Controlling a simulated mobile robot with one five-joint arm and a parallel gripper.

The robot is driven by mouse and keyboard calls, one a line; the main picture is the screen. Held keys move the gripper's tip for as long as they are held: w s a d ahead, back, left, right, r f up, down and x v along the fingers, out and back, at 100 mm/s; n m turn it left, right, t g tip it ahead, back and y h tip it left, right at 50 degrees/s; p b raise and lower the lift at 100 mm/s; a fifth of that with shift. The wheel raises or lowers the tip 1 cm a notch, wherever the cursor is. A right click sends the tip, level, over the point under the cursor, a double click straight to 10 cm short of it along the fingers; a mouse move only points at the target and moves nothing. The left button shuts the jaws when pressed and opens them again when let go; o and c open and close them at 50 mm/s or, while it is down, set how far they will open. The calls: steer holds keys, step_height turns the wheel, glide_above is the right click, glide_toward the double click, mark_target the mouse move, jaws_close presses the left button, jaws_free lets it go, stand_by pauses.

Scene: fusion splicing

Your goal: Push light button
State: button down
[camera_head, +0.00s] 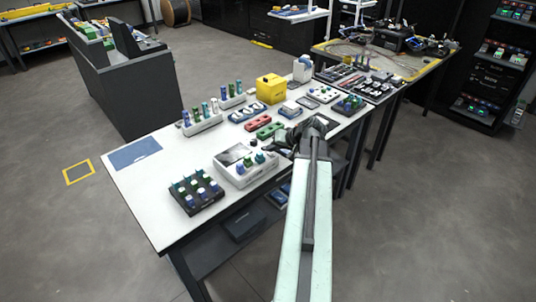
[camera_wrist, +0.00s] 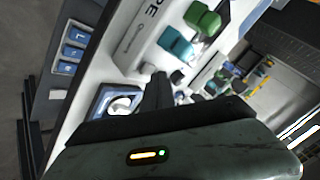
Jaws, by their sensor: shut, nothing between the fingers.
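A white device (camera_head: 245,165) with a dark screen and blue and green knobs stands near the front of the white table. In the wrist view its white face (camera_wrist: 133,45) shows large dark letters, partly cut off, a teal knob (camera_wrist: 177,43) and a green knob (camera_wrist: 202,18). A blue square with a white round part (camera_wrist: 120,104) lies close to the left of my fingers. I cannot tell which control is the light button. My gripper (camera_head: 280,144) is shut and empty at the device's right side in the head view; its dark fingers also show in the wrist view (camera_wrist: 158,88). Contact is unclear.
A black block with several blue and green knobs (camera_head: 195,194) stands left of the device. Red and green trays (camera_head: 262,124), a yellow box (camera_head: 270,88) and bottle racks (camera_head: 200,122) stand behind. A blue mat (camera_head: 134,153) lies at the left. Bare tabletop (camera_head: 150,195) shows at the front left.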

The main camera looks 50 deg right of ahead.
mark_target(272, 154)
steer(key=shift+r, duration=0.5)
steer(key=shift+p, duration=0.3)
step_height(272, 154, up, 6)
steer(key=p, duration=0.6)
